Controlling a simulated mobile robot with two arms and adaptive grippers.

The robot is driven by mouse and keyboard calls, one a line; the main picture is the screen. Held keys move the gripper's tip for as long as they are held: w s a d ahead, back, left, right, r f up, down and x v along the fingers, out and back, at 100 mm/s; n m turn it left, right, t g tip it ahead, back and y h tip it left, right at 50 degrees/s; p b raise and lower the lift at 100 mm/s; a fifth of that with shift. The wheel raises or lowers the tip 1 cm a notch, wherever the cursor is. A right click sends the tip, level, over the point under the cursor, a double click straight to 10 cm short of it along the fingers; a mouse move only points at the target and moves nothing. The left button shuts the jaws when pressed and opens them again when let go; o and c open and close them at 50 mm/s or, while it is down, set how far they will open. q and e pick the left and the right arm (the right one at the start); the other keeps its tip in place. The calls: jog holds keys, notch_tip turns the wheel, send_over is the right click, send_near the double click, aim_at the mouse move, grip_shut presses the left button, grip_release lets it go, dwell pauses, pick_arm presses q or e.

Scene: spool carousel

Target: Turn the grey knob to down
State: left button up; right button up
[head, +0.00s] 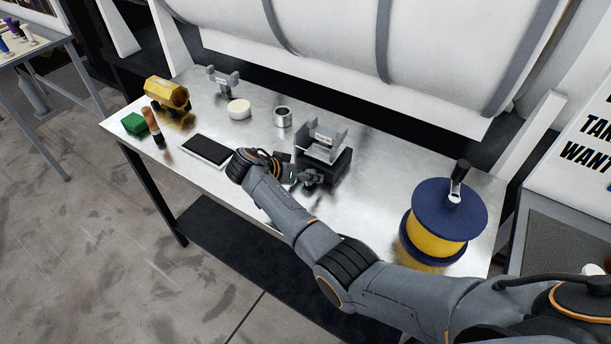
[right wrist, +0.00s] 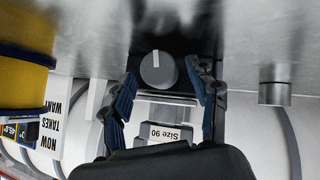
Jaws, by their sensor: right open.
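The grey knob (right wrist: 158,69) is round with a pale line. It sits on the dark front of a base under a grey cradle in the right wrist view, where things appear upside down. The line points to the top of that picture. My right gripper (right wrist: 161,73) is open, its two blue-padded fingers on either side of the knob; I cannot tell whether they touch it. In the head view my right gripper (head: 308,178) is at the front of the cradle (head: 322,142) and hides the knob. My left gripper is not in view.
A blue and yellow spool (head: 446,222) stands at the table's right. A metal cup (head: 283,117), a white disc (head: 238,109), a black tablet (head: 207,150), a yellow part (head: 166,94), a small grey stand (head: 222,79) and a green block (head: 134,123) are left of the cradle.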

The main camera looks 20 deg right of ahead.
notch_tip(320, 180, up, 10)
jog(key=shift+f, duration=0.25)
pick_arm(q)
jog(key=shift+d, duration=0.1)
